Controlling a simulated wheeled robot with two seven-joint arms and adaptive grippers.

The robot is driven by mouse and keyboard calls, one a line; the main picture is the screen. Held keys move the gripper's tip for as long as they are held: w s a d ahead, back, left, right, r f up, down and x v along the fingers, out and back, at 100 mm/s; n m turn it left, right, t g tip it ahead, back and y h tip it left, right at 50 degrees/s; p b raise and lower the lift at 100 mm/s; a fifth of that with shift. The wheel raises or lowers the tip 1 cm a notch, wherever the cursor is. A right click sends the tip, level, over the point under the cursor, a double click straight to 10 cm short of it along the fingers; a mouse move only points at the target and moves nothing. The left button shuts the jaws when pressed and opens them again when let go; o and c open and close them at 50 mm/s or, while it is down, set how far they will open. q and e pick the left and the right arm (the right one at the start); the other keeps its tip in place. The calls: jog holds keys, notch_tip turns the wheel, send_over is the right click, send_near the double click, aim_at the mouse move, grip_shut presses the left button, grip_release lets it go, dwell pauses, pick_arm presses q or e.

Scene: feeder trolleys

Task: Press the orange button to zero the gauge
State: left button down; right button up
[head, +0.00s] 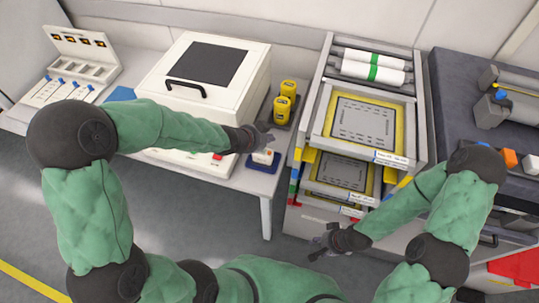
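Another orange block (509,157) is on the dark bench at the right. I cannot make out a gauge display. My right gripper (315,248) hangs low in front of the trolley, its fingers apart and empty.
A white lidded machine (205,70) with a red button (217,156) at its front stands on the table. Yellow cans (283,107) stand beside it. A trolley (318,125) with framed trays and rolls is in the middle. A dark bench (455,110) stands at right.

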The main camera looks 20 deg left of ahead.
aim_at(269, 154)
pick_arm(q)
jog(key=shift+f+b, duration=2.1)
jog(key=shift+f, duration=0.6)
pick_arm(e)
jog(key=shift+f, duration=2.5)
pick_arm(q)
jog(key=shift+f, duration=0.15)
pick_arm(e)
jog(key=shift+f, duration=0.15)
pick_arm(q)
jog(key=shift+f+b, duration=0.25)
jog(key=shift+b, duration=0.2)
pick_arm(e)
jog(key=shift+f, duration=0.3)
pick_arm(q)
jog(key=shift+f+b, duration=0.35)
pick_arm(e)
jog(key=shift+f, duration=0.35)
pick_arm(q)
jog(key=shift+r, duration=0.1)
pick_arm(e)
jog(key=shift+r, duration=0.15)
pick_arm(q)
jog(key=shift+r+p, duration=0.65)
jog(key=shift+p, duration=0.05)
pick_arm(e)
jog(key=shift+r, duration=0.55)
